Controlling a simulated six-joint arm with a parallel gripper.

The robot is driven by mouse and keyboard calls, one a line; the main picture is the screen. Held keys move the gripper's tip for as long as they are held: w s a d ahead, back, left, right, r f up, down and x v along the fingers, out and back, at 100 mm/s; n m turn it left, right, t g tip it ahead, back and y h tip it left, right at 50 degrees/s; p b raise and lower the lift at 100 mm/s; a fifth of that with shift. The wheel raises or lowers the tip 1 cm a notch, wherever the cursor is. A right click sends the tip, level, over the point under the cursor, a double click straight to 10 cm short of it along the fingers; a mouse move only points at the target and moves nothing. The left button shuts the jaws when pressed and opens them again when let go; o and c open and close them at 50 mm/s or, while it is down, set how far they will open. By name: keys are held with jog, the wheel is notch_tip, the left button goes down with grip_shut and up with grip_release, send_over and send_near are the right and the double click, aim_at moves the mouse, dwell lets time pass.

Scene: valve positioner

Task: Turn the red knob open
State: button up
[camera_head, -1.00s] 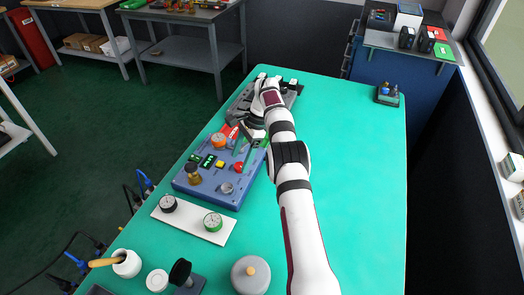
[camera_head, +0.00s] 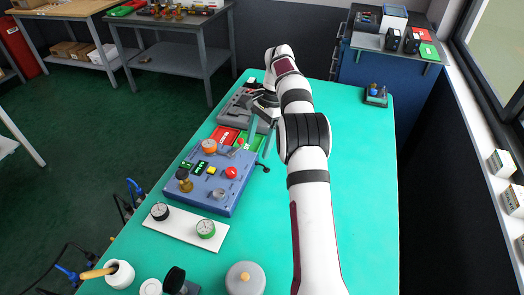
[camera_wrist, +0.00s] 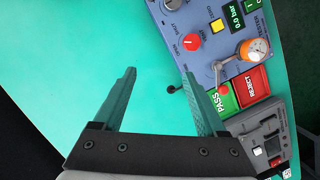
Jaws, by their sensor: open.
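A blue valve panel (camera_head: 200,190) stands along the left side of the teal table. A round red knob (camera_head: 231,172) is on its right part; it also shows in the wrist view (camera_wrist: 192,42). A grey lever with a small red ball end (camera_head: 240,142) reaches out beside an orange-rimmed dial (camera_head: 209,147); the red ball also shows in the wrist view (camera_wrist: 223,90). My gripper (camera_head: 262,140) is open and empty beyond the panel's far right corner. In the wrist view its two fingers (camera_wrist: 158,74) are spread over bare table and the panel's edge, apart from both red parts.
Red REJECT (camera_wrist: 253,86) and green PASS (camera_wrist: 222,104) plates lie beside the panel. A grey device (camera_head: 236,110) stands beyond them.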

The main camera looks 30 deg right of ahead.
aim_at(231, 170)
jog(key=w+a+r+n+h, duration=0.3)
jog(key=w+a+r, duration=0.15)
jog(key=a, duration=0.25)
jog(key=shift+t, duration=0.3)
jog(key=f, duration=1.6)
jog(key=shift+w+a+f, duration=0.1)
jog(key=shift+w+f, duration=0.15)
jog(key=shift+w, duration=0.05)
grip_shut()
